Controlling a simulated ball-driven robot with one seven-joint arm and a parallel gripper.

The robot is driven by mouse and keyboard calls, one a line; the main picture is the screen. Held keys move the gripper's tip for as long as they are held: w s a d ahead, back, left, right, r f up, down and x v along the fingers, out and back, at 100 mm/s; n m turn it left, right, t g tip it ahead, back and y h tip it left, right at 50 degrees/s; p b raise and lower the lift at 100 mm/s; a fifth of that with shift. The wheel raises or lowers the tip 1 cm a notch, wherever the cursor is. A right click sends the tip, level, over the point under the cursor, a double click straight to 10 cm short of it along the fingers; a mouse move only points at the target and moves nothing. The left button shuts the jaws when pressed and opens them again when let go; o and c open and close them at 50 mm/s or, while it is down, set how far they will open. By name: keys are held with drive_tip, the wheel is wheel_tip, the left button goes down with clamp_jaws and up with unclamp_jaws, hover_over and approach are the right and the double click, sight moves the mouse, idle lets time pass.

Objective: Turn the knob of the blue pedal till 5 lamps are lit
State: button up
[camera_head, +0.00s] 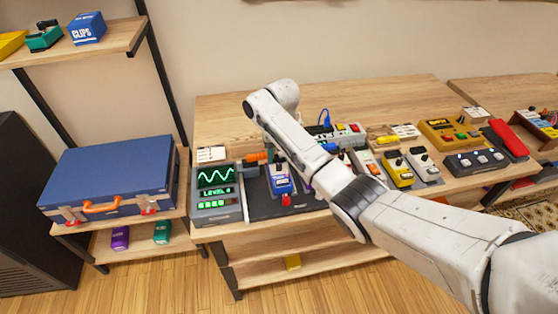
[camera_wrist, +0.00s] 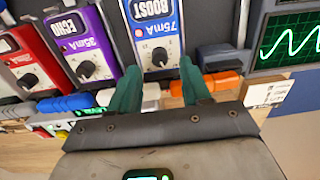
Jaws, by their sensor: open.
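The blue pedal (camera_head: 283,183) sits on a dark board on the wooden table, just right of the meter. In the wrist view the blue pedal (camera_wrist: 152,12) reads BOOST and 75mA, and its dark knob (camera_wrist: 160,57) shows near its lower end. My gripper (camera_wrist: 158,72) is open, with a green finger to either side of the knob; I cannot tell whether they touch it. In the head view my arm hides most of the gripper. The meter (camera_head: 216,192) has a green wave, a LEVEL line and a row of small green lamps, several lit.
Purple ECHO (camera_wrist: 82,45) and red (camera_wrist: 30,55) pedals stand close beside the blue one. Cables with blue and orange plugs run along the pedal ends. Yellow pedals (camera_head: 398,172) and a dark switch unit (camera_head: 478,160) are further right. A blue case (camera_head: 110,180) is at left.

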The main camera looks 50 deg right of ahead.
sight(279, 164)
drive_tip(key=shift+f, duration=1.55)
clamp_jaws()
